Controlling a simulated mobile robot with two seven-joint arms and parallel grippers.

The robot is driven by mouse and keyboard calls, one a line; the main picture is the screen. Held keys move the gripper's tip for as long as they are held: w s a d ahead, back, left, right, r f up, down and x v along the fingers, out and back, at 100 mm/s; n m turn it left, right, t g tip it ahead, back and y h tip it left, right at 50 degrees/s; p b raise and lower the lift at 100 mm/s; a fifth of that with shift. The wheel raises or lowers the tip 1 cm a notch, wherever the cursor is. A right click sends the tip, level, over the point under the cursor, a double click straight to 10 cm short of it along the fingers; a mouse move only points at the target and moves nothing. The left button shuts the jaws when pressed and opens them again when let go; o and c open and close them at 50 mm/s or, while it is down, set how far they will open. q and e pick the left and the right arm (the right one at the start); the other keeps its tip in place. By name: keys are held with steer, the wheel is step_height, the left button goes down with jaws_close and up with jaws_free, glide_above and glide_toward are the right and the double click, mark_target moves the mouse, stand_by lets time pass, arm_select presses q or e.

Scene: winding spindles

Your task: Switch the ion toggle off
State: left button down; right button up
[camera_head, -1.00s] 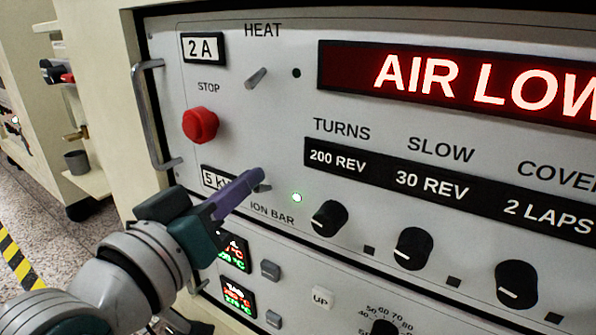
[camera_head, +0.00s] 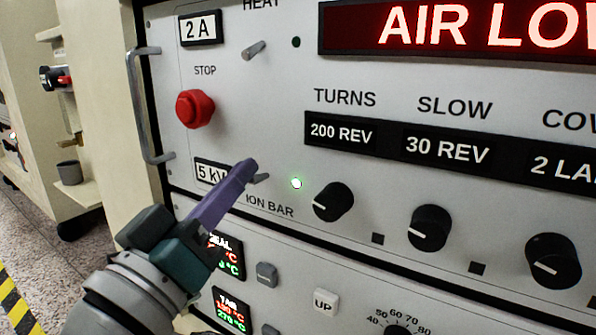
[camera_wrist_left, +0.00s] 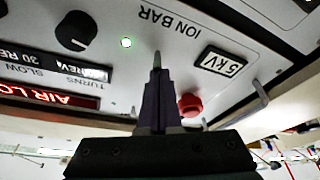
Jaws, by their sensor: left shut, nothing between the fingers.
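The ion toggle (camera_head: 262,178) is a small metal lever above the ION BAR label on the grey panel. Its base is partly hidden behind my left gripper, so I cannot tell its setting from the lever alone. It also shows in the left wrist view (camera_wrist_left: 157,58), straight beyond the fingertips. The small round lamp (camera_head: 296,183) to its right is lit green. My left gripper (camera_head: 248,166) has purple fingers, shut and empty, with the tips right by the toggle; I cannot tell whether they touch. My right gripper is not in view.
A red STOP button (camera_head: 195,108) and the HEAT toggle (camera_head: 254,49) sit above. A black knob (camera_head: 333,202) is to the right. A metal handle (camera_head: 148,105) stands out at the panel's left edge. The red display (camera_head: 460,25) reads AIR LOW.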

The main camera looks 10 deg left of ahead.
arm_select(q)
steer(key=shift+f+t+b, duration=0.45)
steer(key=shift+t+b, duration=0.35)
steer(key=shift+b, duration=0.4)
steer(key=shift+r, duration=0.15)
steer(key=shift+s, duration=0.1)
